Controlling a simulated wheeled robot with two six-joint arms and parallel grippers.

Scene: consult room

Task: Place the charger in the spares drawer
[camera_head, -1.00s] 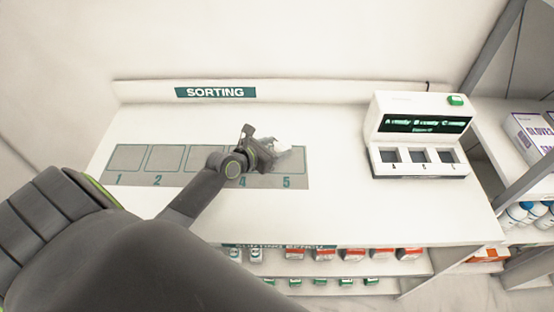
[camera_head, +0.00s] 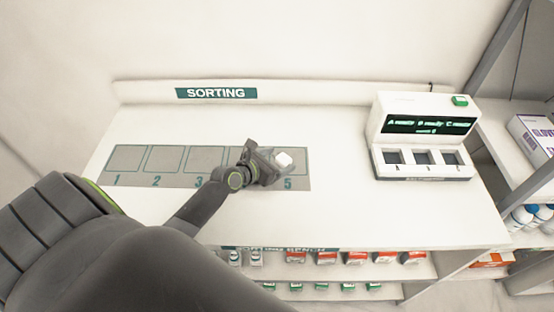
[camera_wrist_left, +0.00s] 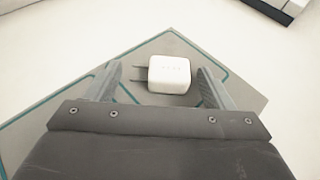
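The charger is a small white block (camera_wrist_left: 169,74) with two dark prongs pointing left in the left wrist view. It shows as a white lump (camera_head: 284,160) at square 5 of the grey sorting mat (camera_head: 176,179) in the head view. My left gripper (camera_wrist_left: 160,84) is open, with one finger on each side of the charger and a gap showing on both sides. In the head view the left gripper (camera_head: 272,162) is over squares 4 and 5. No spares drawer can be made out. My right gripper is in neither view.
A white device (camera_head: 422,137) with a green-lit screen and three slots stands on the right of the white bench (camera_head: 345,215). Shelves below hold red-and-white boxes (camera_head: 356,257) and bottles. A shelf rack (camera_head: 520,150) stands at right. The bench between mat and device is clear.

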